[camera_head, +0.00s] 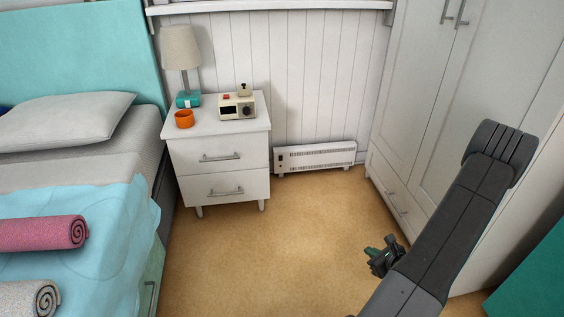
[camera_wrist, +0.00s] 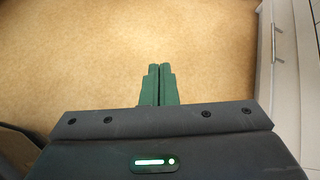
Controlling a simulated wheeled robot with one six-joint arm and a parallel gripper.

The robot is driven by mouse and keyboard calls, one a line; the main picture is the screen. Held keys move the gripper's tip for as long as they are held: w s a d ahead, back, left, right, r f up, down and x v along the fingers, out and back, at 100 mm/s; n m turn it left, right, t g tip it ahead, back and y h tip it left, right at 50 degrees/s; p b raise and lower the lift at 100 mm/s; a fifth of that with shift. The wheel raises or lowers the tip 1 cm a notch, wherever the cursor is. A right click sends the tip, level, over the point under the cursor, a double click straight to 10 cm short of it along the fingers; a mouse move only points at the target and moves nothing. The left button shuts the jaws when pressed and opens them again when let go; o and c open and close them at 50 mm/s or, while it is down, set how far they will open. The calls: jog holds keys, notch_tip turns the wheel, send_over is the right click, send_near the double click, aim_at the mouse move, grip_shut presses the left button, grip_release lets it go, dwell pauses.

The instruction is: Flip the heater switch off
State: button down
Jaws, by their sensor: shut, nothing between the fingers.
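The heater (camera_head: 315,157) is a low white panel against the back wall, between the nightstand and the wardrobe. A small dark spot that looks like its switch (camera_head: 281,160) is at its left end; its position is too small to tell. My gripper (camera_head: 371,251) is low over the floor at the right, well in front of the heater and apart from it. In the wrist view my gripper (camera_wrist: 159,68) points at bare floor, with its green fingers together and nothing between them. The heater is not in the wrist view.
A white nightstand (camera_head: 219,165) with a lamp (camera_head: 182,55), orange cup (camera_head: 184,119) and clock-like device (camera_head: 237,107) stands left of the heater. A bed (camera_head: 85,215) fills the left. A white wardrobe (camera_head: 420,110) stands right, close to my arm. The floor (camera_head: 270,245) between is clear.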

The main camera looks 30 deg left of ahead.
jog(key=w+d+f+m+t+h, duration=0.2)
jog(key=w+d+f+m, duration=0.1)
jog(key=f, duration=0.4)
jog(key=w+d+f+m+t+h, duration=0.2)
jog(key=w+d+f+m+t, duration=0.1)
jog(key=f+m, duration=0.3)
jog(key=shift+w+d+f+h+b, duration=0.35)
jog(key=shift+d+f, duration=0.35)
jog(key=shift+f, duration=0.2)
